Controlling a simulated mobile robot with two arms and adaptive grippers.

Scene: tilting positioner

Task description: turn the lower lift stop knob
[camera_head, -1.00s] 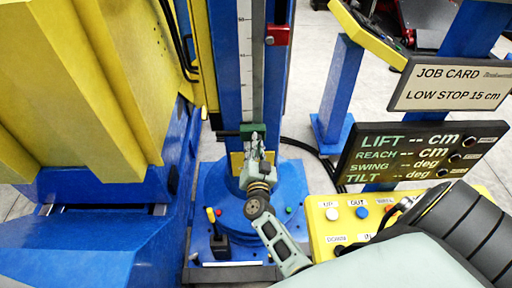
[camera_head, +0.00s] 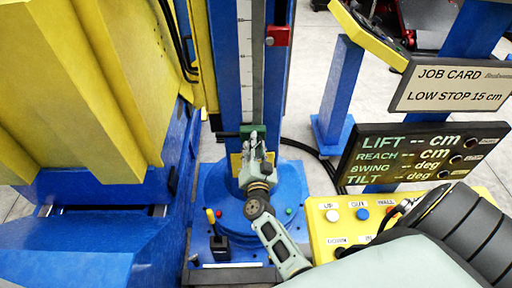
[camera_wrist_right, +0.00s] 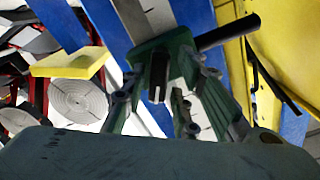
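A green stop block (camera_head: 230,134) sits on the blue mast's scale rail, low down, with a dark bar sticking out on its left. The wrist view shows the green block (camera_wrist_right: 152,50) up close, its black bar (camera_wrist_right: 228,32) pointing right. My right gripper (camera_head: 254,138) is at the front of this block, fingers pointing up the mast. In the wrist view its fingers (camera_wrist_right: 168,88) stand either side of a small dark part in front of the block. Whether they press on it is unclear, and the knob is mostly hidden. My left gripper is not in view.
A red block (camera_head: 278,36) sits higher on the mast. The job card (camera_head: 455,86) reads LOW STOP 15 cm. The display (camera_head: 420,152) shows dashes. A yellow button box (camera_head: 325,240) stands right of the gripper, and a small lever (camera_head: 212,222) stands left. A large yellow-and-blue machine fills the left.

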